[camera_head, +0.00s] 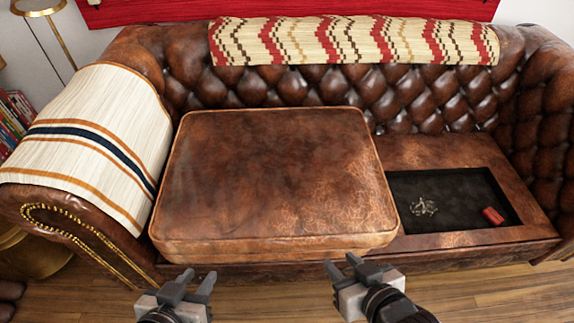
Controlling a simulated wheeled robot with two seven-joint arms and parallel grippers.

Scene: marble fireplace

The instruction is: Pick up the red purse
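A small red object (493,216), which looks like the red purse, lies in the right front corner of a dark recessed compartment (452,189) in the sofa seat. My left gripper (192,282) is at the bottom, in front of the large seat cushion, with its fingers apart and nothing between them. My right gripper (343,268) is also at the bottom, near the cushion's front right corner, fingers apart and empty. It is well to the left of the red object and nearer to me. Neither gripper touches the red object.
A large brown leather cushion (275,175) covers the left and middle seat, beside the compartment. Small silvery items (424,206) lie in the compartment. A striped blanket (90,140) covers the left armrest. The sofa's front edge lies between my grippers and the compartment.

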